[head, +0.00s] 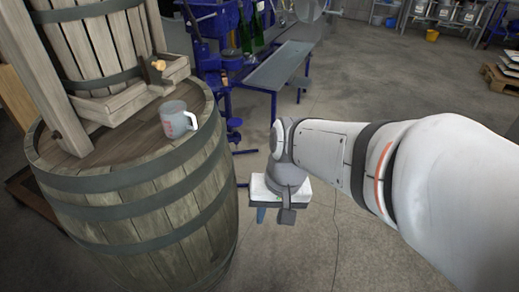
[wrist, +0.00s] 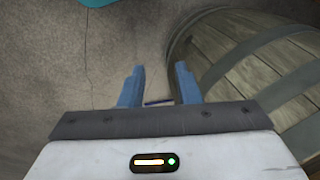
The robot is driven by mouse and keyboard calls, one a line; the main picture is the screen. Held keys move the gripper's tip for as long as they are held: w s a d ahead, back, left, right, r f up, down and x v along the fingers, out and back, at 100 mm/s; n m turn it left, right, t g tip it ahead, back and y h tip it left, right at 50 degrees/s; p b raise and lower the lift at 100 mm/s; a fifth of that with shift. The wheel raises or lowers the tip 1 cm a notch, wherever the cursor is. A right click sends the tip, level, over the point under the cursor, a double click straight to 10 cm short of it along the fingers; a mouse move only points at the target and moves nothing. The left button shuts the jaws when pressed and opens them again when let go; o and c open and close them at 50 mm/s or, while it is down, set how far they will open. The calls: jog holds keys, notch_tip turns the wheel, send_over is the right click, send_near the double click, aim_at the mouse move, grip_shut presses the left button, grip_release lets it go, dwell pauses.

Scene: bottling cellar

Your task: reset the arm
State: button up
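My gripper (wrist: 160,85) shows in the wrist view with its two blue fingers apart and nothing between them but the floor below. In the head view my gripper (head: 273,216) hangs beside the barrel, to its right, pointing down; its fingers are partly hidden there. My arm reaches in from the right side of the head view.
A large wooden barrel (head: 150,205) stands at the left and shows at the right in the wrist view (wrist: 240,60). A grey mug (head: 174,120) and a wooden press (head: 95,50) stand on it. A blue machine with a grey table (head: 280,66) is behind. The floor (head: 400,85) is clear at centre right.

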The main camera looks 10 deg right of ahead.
jog(key=d, duration=0.1)
jog(key=d+n+h, duration=0.1)
jog(key=d+r+n+t, duration=0.1)
jog(key=shift+w+d+h, duration=0.1)
jog(key=shift+w+h, duration=0.15)
jog(key=shift+h, duration=0.05)
